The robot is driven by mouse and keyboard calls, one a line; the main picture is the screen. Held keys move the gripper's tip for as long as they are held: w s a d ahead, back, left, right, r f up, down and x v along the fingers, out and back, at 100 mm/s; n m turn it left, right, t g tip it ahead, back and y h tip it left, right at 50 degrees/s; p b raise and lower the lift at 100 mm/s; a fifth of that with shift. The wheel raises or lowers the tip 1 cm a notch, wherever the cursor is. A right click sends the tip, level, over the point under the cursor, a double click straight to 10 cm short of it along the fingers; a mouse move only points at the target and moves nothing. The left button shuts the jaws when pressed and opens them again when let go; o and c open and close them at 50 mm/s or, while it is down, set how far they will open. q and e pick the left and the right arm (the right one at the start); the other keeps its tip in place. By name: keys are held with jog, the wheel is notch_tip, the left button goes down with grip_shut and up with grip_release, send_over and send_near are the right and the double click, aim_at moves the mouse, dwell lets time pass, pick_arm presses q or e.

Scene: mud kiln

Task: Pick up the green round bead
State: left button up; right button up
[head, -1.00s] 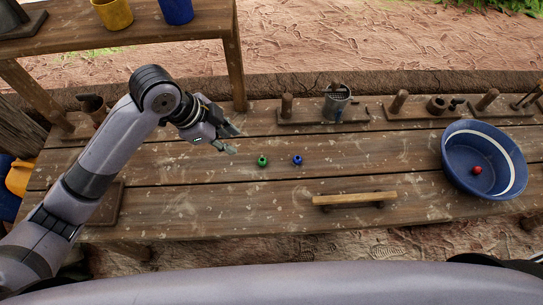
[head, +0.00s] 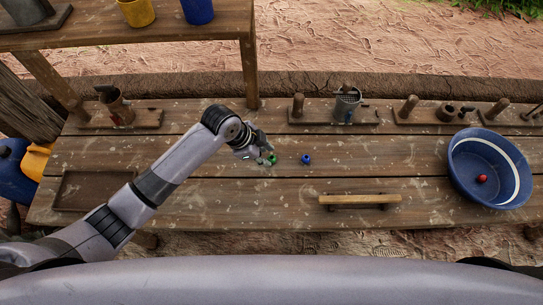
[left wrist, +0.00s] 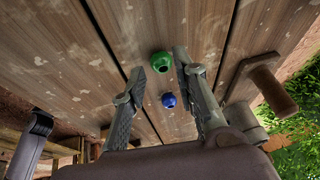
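The green round bead (head: 272,159) lies on the wooden table, right at the fingertips of my left gripper (head: 266,157) in the head view. In the left wrist view the green bead (left wrist: 161,63) shows near the fingertips, beyond the gap between the two fingers. My left gripper (left wrist: 158,62) is open, its fingers apart with nothing between them that I can see gripped. A blue bead (head: 306,160) lies a little to the right of the green one; it also shows in the left wrist view (left wrist: 169,100). My right gripper is not in view.
A blue basin (head: 461,181) with a red bead (head: 483,179) inside stands at the right. A wooden bar (head: 360,199) lies near the front edge. Wooden stands with pegs and a metal cup (head: 346,103) line the back. A raised shelf (head: 110,38) is at the back left.

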aim_at(272, 159)
pick_arm(q)
jog(key=shift+x, duration=1.4)
jog(key=shift+d+r, duration=0.1)
jog(key=c, duration=0.5)
jog(key=shift+r, duration=0.1)
